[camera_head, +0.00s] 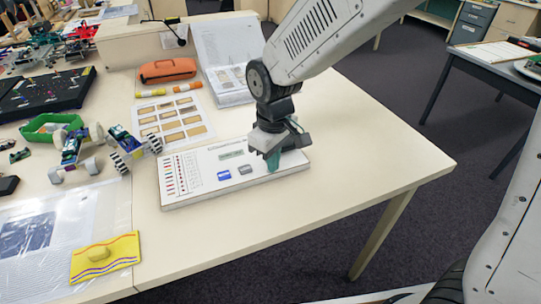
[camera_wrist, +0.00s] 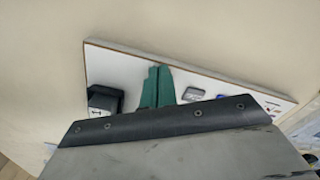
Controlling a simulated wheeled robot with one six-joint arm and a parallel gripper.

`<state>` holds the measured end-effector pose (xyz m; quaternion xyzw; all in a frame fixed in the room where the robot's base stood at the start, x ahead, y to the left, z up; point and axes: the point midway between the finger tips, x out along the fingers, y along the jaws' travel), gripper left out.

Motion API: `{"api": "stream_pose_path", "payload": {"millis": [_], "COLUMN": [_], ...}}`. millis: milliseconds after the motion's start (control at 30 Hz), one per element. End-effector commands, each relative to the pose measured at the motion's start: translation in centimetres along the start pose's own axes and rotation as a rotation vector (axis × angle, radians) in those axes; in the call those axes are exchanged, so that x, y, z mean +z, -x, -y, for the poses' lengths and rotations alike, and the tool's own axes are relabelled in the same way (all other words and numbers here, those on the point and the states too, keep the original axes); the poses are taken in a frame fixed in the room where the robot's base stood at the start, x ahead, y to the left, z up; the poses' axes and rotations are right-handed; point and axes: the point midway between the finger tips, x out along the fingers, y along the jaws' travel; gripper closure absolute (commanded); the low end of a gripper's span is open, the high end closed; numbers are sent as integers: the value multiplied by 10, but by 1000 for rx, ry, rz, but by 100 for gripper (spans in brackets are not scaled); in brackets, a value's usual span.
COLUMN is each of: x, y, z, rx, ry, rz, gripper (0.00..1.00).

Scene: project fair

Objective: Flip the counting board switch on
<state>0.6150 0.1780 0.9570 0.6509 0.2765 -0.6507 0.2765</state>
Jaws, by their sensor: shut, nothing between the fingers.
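The counting board (camera_head: 203,191) is a flat white panel lying on the cream table, with a small display, a blue button (camera_head: 223,175) and a grey button (camera_head: 246,170). My gripper (camera_head: 273,162) points down over its right end, with green fingers together and empty. In the wrist view the fingertips (camera_wrist: 160,70) are over the board (camera_wrist: 128,66), between a black switch (camera_wrist: 105,98) on the left and the grey button (camera_wrist: 193,94) on the right. Contact with the board cannot be told. In the head view my gripper hides the switch. Its position is unclear.
Behind the board lie a sheet with brown rectangles (camera_head: 172,119), an open binder (camera_head: 229,50) and an orange case (camera_head: 168,70). A small wheeled model (camera_head: 123,140) stands left of the board. A yellow pouch (camera_head: 105,257) lies front left. The table's right part is clear.

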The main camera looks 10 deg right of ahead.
Motion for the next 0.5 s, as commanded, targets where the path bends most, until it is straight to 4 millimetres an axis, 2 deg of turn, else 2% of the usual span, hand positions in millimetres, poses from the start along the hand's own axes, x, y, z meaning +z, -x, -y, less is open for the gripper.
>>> {"api": "stream_pose_path", "payload": {"millis": [500], "x": [-5], "y": [-4], "z": [-3], "rx": [0], "ry": [0], "rz": [0], "gripper": [100]}}
